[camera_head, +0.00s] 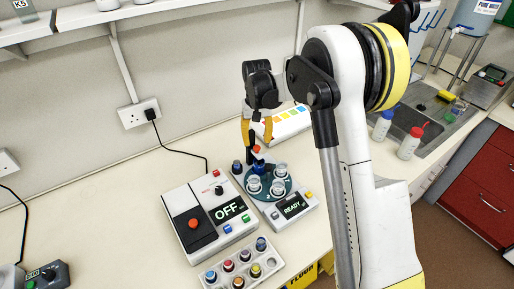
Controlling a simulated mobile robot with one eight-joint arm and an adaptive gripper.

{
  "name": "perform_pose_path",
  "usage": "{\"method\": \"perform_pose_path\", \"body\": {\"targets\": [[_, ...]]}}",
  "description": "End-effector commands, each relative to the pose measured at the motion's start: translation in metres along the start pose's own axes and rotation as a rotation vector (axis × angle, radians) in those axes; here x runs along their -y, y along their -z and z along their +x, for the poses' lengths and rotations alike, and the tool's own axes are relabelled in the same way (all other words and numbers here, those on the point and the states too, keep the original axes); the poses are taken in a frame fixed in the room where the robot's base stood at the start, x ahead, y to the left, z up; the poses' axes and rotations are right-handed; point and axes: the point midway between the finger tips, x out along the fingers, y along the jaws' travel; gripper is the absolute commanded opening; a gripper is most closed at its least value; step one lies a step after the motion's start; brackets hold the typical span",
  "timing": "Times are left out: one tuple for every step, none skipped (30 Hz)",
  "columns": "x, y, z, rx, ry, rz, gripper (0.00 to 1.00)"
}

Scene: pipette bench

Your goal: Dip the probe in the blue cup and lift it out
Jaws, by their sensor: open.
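The blue cup (259,167) sits at the back of a round teal carousel, beside several clear cups (254,184). The carousel (267,194) is on a white device whose display reads READY (292,205). My gripper (257,145), with yellow and black fingers, is open above the back of the carousel, close over the blue cup. A small orange-red tip (256,149) shows between or just behind the fingers. I cannot tell whether it belongs to the probe. The probe is not clearly distinguishable, and the fingers partly hide this area.
A white device with a black plate (190,222) and an OFF display (227,211) stands left of the carousel. A rack (243,268) of coloured vials is in front. Two bottles (410,143) stand by the sink at right. The bench at left is mostly clear.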

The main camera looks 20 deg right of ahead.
Motion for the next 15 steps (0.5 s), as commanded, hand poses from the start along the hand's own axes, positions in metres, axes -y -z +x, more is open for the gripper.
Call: {"method": "perform_pose_path", "body": {"targets": [[0.0, 0.0, 0.01, 0.0, 0.0, 0.0, 0.45], [0.0, 0.0, 0.014, 0.0, 0.0, 0.0, 0.45], [0.0, 0.0, 0.019, 0.0, 0.0, 0.0, 0.45], [0.0, 0.0, 0.023, 0.0, 0.0, 0.0, 0.45], [0.0, 0.0, 0.025, 0.0, 0.0, 0.0, 0.45], [0.0, 0.0, 0.028, 0.0, 0.0, 0.0, 0.45], [0.0, 0.0, 0.03, 0.0, 0.0, 0.0, 0.45], [0.0, 0.0, 0.032, 0.0, 0.0, 0.0, 0.45], [0.0, 0.0, 0.033, 0.0, 0.0, 0.0, 0.45], [0.0, 0.0, 0.033, 0.0, 0.0, 0.0, 0.45], [0.0, 0.0, 0.034, 0.0, 0.0, 0.0, 0.45], [0.0, 0.0, 0.034, 0.0, 0.0, 0.0, 0.45], [0.0, 0.0, 0.034, 0.0, 0.0, 0.0, 0.45], [0.0, 0.0, 0.033, 0.0, 0.0, 0.0, 0.45], [0.0, 0.0, 0.033, 0.0, 0.0, 0.0, 0.45]]}}
